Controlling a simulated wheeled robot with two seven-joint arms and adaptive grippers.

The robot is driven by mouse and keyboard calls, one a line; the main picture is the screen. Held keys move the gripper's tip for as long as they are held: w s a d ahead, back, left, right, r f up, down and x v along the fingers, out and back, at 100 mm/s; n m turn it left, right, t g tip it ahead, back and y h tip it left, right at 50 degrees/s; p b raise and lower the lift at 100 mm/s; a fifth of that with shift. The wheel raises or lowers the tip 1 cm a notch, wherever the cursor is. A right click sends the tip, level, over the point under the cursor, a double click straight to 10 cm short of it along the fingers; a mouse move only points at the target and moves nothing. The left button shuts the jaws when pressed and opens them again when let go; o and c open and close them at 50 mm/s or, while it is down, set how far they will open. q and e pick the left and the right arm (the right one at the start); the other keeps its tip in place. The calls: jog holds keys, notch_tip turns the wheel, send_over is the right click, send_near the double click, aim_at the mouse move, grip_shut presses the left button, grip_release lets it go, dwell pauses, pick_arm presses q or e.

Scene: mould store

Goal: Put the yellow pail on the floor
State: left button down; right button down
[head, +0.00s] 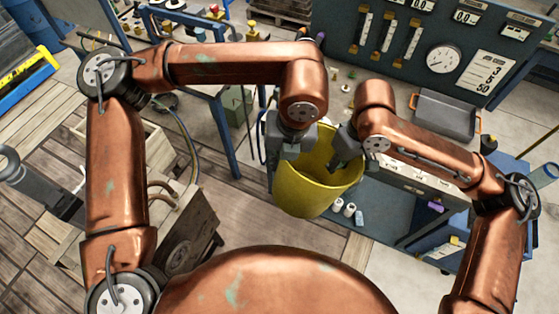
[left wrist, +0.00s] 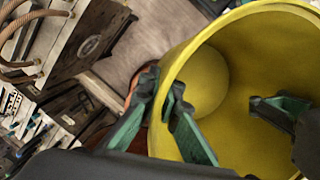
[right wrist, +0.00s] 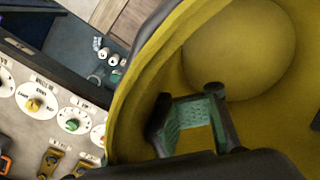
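The yellow pail (head: 312,190) is in the middle of the head view, its open mouth facing up toward me. My left gripper (head: 283,150) is at its left rim. In the left wrist view, the fingers of this gripper (left wrist: 163,90) sit on either side of the pail wall (left wrist: 172,62), one outside and one inside, closed on it. My right gripper (head: 345,150) reaches into the mouth at the right. In the right wrist view, its fingers (right wrist: 190,105) are apart inside the pail (right wrist: 130,95), with no wall between them. The pail's underside is hidden.
A blue gauge panel (head: 440,45) with a worktop stands at the back right. A grey tray (head: 445,115) lies on it. White bottles (head: 343,208) stand beside the pail in the picture. A wooden crate (head: 130,150) is at left. Wooden floor boards (head: 250,215) show below the pail.

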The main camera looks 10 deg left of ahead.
jog(key=c, duration=2.7)
grip_release()
jog(key=shift+s+a, duration=0.2)
jog(key=shift+a, duration=0.1)
jog(key=shift+c, duration=0.2)
jog(key=o, duration=1.2)
jog(key=shift+c, duration=0.2)
